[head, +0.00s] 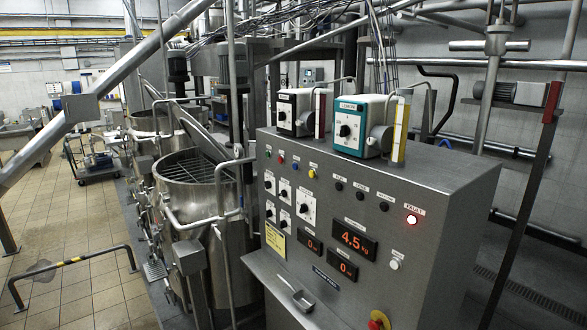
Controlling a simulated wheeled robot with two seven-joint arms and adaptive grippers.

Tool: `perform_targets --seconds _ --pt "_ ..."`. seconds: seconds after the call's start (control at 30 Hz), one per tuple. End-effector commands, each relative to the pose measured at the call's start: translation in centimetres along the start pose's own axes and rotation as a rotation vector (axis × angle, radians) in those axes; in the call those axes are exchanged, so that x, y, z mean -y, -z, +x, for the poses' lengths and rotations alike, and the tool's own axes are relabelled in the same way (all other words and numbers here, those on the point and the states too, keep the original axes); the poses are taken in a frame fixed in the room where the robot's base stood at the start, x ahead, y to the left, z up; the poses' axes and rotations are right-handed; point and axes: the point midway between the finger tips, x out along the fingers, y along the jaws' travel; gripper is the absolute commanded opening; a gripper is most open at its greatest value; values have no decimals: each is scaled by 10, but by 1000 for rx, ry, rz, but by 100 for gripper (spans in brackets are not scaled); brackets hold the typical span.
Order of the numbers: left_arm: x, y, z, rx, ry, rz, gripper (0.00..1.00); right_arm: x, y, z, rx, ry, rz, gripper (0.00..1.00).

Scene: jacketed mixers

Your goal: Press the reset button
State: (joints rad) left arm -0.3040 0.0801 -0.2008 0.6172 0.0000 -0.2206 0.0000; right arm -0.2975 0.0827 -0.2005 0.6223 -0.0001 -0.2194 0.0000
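The grey control panel (330,215) stands in the middle right, its sloped face towards me. A round white button (394,265) sits low on its right side, under a small label too small to read. A lit lamp (412,219) marked FAULT glows above it. Several dark round fittings, including one at the right (384,206), run along the upper face with unreadable labels. I cannot tell for certain which control is the reset button. Neither of my grippers is in view.
A red digital display (354,241) reads 4.5 kg. A red mushroom knob (376,322) on yellow is at the bottom edge. A small scoop (297,298) lies on the panel's front ledge. Steel mixers (197,190) stand left; a low black-yellow rail (75,262) crosses open tiled floor.

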Motion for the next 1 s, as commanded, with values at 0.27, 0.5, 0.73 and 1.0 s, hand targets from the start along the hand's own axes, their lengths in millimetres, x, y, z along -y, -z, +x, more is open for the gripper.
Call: perform_targets --seconds 0.27,0.5,0.73,1.0 --pt "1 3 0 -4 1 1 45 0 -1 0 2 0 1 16" --pt "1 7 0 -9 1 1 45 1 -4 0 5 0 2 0" --pt "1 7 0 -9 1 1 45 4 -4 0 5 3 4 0" --pt "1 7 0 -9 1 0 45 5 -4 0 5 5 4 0"
